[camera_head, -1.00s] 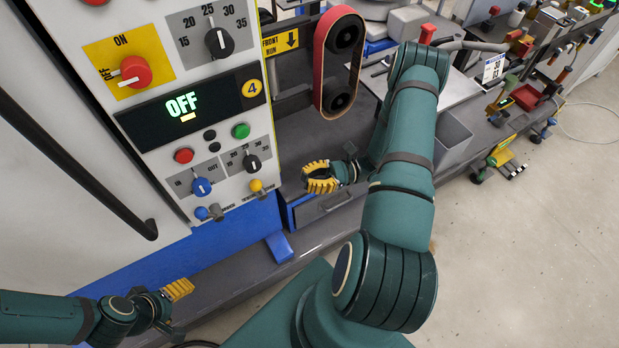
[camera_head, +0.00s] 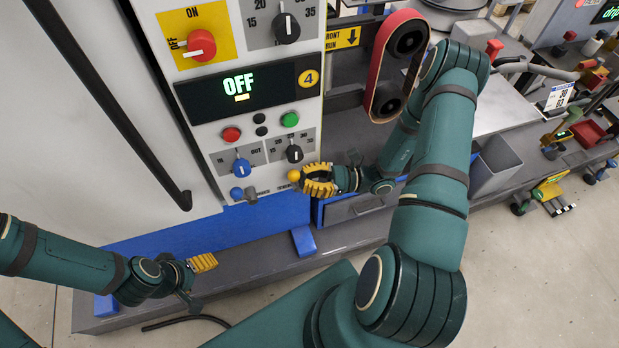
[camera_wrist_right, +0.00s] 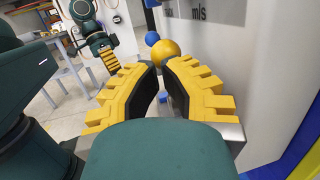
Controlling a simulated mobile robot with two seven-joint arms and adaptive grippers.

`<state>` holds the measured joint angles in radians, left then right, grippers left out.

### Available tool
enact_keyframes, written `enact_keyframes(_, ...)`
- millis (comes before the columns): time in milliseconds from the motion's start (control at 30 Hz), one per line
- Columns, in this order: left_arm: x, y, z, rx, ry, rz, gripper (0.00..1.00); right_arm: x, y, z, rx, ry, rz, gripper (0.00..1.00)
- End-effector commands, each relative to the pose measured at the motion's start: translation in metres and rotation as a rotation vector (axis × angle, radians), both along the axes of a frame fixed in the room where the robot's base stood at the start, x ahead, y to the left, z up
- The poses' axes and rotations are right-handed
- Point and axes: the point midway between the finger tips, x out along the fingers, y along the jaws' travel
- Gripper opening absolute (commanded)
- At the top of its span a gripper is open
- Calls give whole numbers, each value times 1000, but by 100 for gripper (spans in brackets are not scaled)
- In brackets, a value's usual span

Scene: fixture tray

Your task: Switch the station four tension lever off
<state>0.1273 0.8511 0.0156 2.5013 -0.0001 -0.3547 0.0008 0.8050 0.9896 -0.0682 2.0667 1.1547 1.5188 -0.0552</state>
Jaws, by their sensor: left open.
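The station four control panel (camera_head: 245,128) shows a lit OFF display (camera_head: 240,84). Below its dials are two ball-ended levers, a blue one (camera_head: 237,193) and a yellow one (camera_head: 294,176). I cannot read which one is marked tension. My right gripper (camera_head: 306,181) is partly open beside the yellow ball. In the right wrist view, the yellow ball (camera_wrist_right: 166,50) shows just beyond the fingertips (camera_wrist_right: 160,65), with the blue ball (camera_wrist_right: 152,38) behind it. Contact is unclear. My left gripper (camera_head: 202,272) is open and empty, low and left of the panel.
A red belt loop (camera_head: 378,62) on two black rollers stands right of the panel. A blue-edged drawer (camera_head: 352,207) lies below my right gripper. A black bar handle (camera_head: 120,125) crosses the white cabinet. A grey bin (camera_head: 495,166) stands right of my right arm.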

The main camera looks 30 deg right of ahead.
Motion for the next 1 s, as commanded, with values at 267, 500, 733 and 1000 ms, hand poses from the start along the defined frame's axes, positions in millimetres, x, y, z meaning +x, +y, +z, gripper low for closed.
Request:
enact_keyframes(267, -3, 0, 20, -1, 8, -2, 70, 1, 5, 7, -103, 25, 1, 0)
enact_keyframes(500, -7, -1, 40, -4, 18, -4, 70, 3, 14, 7, -258, 64, 1, 0)
enact_keyframes(733, -8, -1, 38, -4, 18, -4, 70, 4, 20, 4, -267, 66, 1, 0)
enact_keyframes(1000, -8, -1, 38, -4, 18, -4, 70, 4, 19, 4, -266, 65, 1, 0)
